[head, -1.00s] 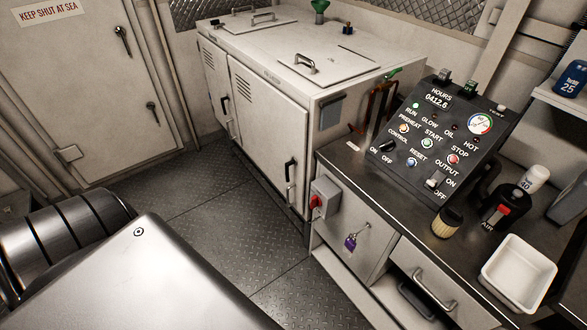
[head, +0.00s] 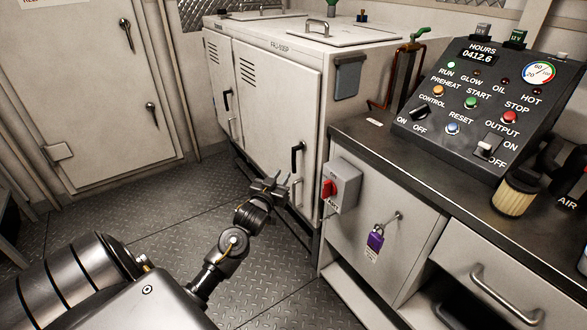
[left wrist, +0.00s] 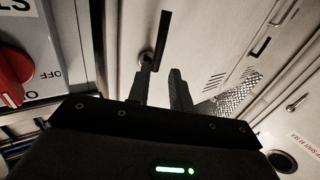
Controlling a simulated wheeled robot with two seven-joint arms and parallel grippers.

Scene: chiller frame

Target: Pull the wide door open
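The wide door (head: 270,130) is the larger cream door on the front of the low enclosure, and it looks shut. Its black bar handle (head: 296,160) is on the door's right side; it also shows in the left wrist view (left wrist: 162,40). My left gripper (head: 272,180) is in front of the door, just left of and below the handle. In the left wrist view its two fingers (left wrist: 160,72) are apart with nothing between them, and the handle lies just past their tips. A narrower door (head: 221,85) is on the left. My right gripper is not in view.
A grey switch box with a red knob (head: 329,188) and a purple padlock (head: 375,240) are on the bench front, right of the door. A control panel (head: 480,105) stands on the bench. The tread-plate floor (head: 150,225) in front of the enclosure is clear.

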